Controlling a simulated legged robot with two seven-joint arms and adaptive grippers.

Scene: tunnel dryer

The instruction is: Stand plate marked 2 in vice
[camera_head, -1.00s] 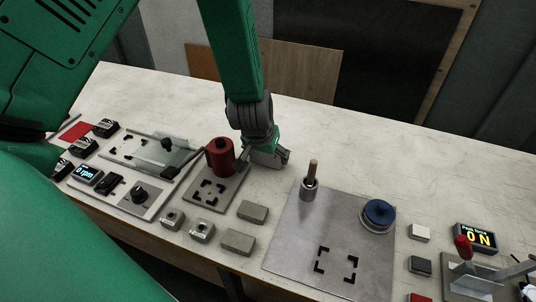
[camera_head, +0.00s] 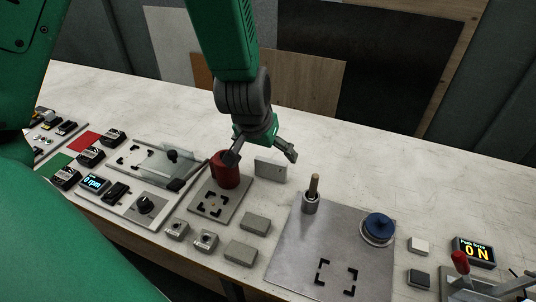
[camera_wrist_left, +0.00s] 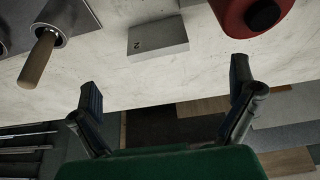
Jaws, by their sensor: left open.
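The plate marked 2 (camera_wrist_left: 158,38) is a small pale grey block, and its number shows in the left wrist view. In the head view what appears to be the same plate (camera_head: 271,170) stands on the bench, right of the red cylinder, seemingly on edge. My left gripper (camera_head: 262,157) is open and empty above and behind the plate; its spread fingers (camera_wrist_left: 165,85) show apart from the plate in the wrist view. I cannot tell for sure which fixture is the vice.
The red cylinder (camera_head: 226,170) on its marked base is close to the left fingertip. A grey panel (camera_head: 325,258) carries a wooden-handled holder (camera_head: 311,195) and a blue round part (camera_head: 378,228). A red-handled device (camera_head: 460,264) is at bottom right. The bench behind is clear.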

